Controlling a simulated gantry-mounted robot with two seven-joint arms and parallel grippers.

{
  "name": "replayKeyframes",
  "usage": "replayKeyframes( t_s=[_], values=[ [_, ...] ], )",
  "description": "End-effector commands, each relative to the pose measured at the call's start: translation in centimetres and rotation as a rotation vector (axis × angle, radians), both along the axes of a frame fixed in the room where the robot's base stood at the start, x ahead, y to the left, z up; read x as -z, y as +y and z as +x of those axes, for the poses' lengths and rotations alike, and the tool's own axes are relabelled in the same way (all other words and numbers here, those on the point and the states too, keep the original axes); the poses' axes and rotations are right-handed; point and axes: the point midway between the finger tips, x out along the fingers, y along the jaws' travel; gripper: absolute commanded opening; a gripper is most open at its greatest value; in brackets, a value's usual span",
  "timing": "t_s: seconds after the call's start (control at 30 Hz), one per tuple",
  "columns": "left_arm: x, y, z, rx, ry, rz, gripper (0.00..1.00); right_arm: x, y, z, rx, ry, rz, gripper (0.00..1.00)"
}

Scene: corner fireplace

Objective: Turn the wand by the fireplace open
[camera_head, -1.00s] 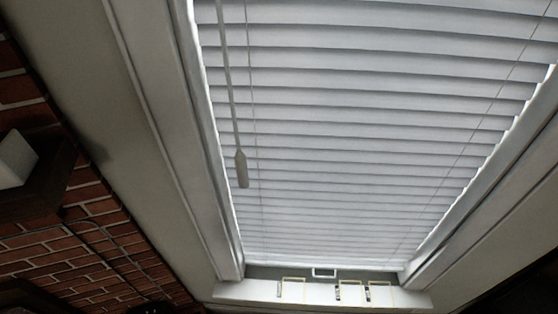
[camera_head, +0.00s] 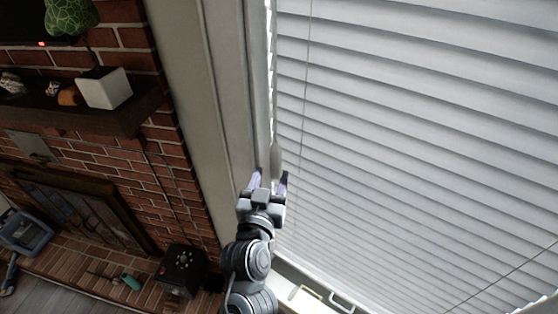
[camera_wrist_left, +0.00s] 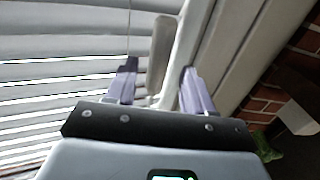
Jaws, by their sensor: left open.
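The wand (camera_head: 276,156) is a thin pale rod with a wider grip at its lower end. It hangs in front of the white blinds (camera_head: 400,130), near the left side of the window frame. My left gripper (camera_head: 270,174) is open, its two purple fingers pointing up at the wand's lower end. In the left wrist view the wand's grip (camera_wrist_left: 160,50) shows between the two fingertips (camera_wrist_left: 159,67), nearer the left one. I cannot tell how deep it sits between them, and no clear contact shows. My right gripper is not in view.
The window frame (camera_head: 215,90) runs close on the left of the gripper. Left of it are the brick fireplace (camera_head: 170,160) and a mantel (camera_head: 110,118) with a white cube-shaped pot (camera_head: 105,88). A thin cord (camera_head: 304,90) hangs just right of the wand. The sill holds pale outlined items (camera_head: 305,297).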

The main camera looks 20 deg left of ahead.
Motion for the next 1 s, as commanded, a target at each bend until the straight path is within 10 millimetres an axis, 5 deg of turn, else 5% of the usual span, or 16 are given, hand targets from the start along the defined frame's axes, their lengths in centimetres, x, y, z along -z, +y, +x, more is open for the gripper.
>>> replayKeyframes(
  t_s=[0.5, 0.97, 1.0],
  values=[
    [0.2, 1.0, 6.8, 0.001, 0.0, 0.0, 0.53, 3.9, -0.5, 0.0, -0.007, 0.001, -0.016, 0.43],
    [0.1, 1.2, 7.6, 0.001, 0.002, -0.001, 0.53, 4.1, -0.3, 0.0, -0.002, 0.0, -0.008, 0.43],
    [0.1, 1.2, 7.6, 0.001, 0.002, -0.001, 0.47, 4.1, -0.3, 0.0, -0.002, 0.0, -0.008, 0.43]
  ],
)
